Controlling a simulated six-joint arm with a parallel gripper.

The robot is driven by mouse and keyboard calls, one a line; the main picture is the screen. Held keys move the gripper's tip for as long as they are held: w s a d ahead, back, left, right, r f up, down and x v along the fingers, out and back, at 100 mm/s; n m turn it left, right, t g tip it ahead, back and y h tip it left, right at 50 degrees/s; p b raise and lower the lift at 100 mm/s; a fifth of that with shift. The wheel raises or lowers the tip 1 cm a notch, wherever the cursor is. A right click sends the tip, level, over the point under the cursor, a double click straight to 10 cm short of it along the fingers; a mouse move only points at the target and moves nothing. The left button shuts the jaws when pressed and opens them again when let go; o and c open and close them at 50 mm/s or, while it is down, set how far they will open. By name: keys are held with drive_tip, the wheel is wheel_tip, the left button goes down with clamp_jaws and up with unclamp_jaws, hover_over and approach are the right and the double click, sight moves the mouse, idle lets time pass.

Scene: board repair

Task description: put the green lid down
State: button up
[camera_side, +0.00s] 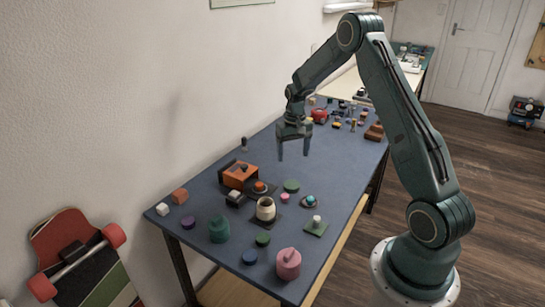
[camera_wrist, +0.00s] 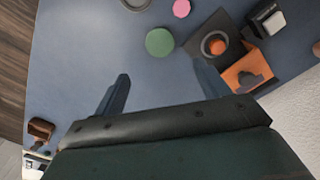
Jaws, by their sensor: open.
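A flat round green lid (camera_side: 291,186) lies on the blue table, right of the orange box. It also shows in the wrist view (camera_wrist: 159,42), just beyond my fingertips. My gripper (camera_side: 293,155) hangs above the table with its fingers pointing down, wide apart. In the wrist view my gripper (camera_wrist: 160,72) has nothing between its fingers. The lid is clear of both fingers. A dark green jar (camera_side: 219,229) stands near the table's front left. A smaller dark green disc (camera_side: 262,240) lies right of that jar.
An orange box (camera_side: 240,176) and a dark tray with an orange knob (camera_wrist: 216,45) stand beside the lid. A small pink piece (camera_side: 285,198) is close to it. A cream jar (camera_side: 265,209) and a pink jar (camera_side: 288,263) stand nearer the front. Several small items crowd the far end; mid-table is mostly clear.

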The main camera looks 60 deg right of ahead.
drive_tip(key=s+a+r+n+t, duration=0.1)
drive_tip(key=s+a+r+n, duration=0.15)
drive_tip(key=a+r, duration=0.6)
drive_tip(key=s+a+r+n+t, duration=0.1)
drive_tip(key=s+a+r, duration=0.2)
drive_tip(key=a+r, duration=0.55)
drive_tip(key=s+a+r+n+t, duration=0.1)
drive_tip(key=s+a+r, duration=0.1)
drive_tip(key=s, duration=0.4)
drive_tip(key=s+a+r+n+t, duration=0.1)
drive_tip(key=s+a+r, duration=0.1)
drive_tip(key=s+a, duration=0.3)
drive_tip(key=s+a+r+n+t, duration=0.1)
drive_tip(key=s+a+r, duration=0.1)
drive_tip(key=s, duration=0.6)
drive_tip(key=shift+s+a+r+n+t, duration=0.25)
drive_tip(key=shift+a+r+n+t, duration=0.1)
drive_tip(key=shift+a, duration=0.55)
